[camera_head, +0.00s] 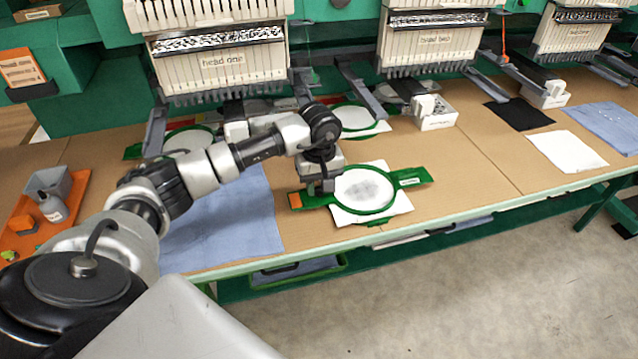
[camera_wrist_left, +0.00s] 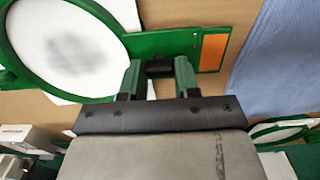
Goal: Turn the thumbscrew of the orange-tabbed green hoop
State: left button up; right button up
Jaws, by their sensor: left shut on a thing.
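The green hoop (camera_head: 366,213) lies on the bench with white fabric (camera_head: 364,188) in it, which bears a grey smudge. Its left arm ends in an orange tab (camera_head: 296,200). In the left wrist view the hoop (camera_wrist_left: 122,42) is at upper left and the orange tab (camera_wrist_left: 213,53) right of the fingers. My left gripper (camera_head: 321,187) is over the hoop's left side, between ring and tab. Its fingers (camera_wrist_left: 158,78) are shut on a small dark piece, seemingly the thumbscrew (camera_wrist_left: 159,67), mostly hidden between them. My right gripper is not in view.
Blue cloth (camera_head: 225,220) lies left of the hoop. Embroidery heads (camera_head: 220,65) stand behind, with other hoops (camera_head: 358,119) beneath them. An orange tray (camera_head: 75,190) with a bottle is at far left. Black (camera_head: 518,114) and white cloths (camera_head: 566,151) lie to the right.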

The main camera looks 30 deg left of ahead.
pick_arm(q)
jog(key=shift+n, duration=0.3)
jog(key=shift+n+b, duration=0.5)
jog(key=shift+n, duration=0.5)
jog(key=n, duration=0.3)
jog(key=shift+n+b, duration=0.3)
jog(key=shift+b, duration=0.1)
jog(key=n, duration=0.6)
jog(key=shift+s+b, duration=0.15)
jog(key=shift+b, duration=0.25)
jog(key=n, duration=0.7)
jog(key=shift+s+n, duration=0.1)
jog(key=shift+n, duration=0.2)
jog(key=n, duration=0.6)
jog(key=shift+d+n, duration=0.1)
jog(key=shift+n, duration=0.2)
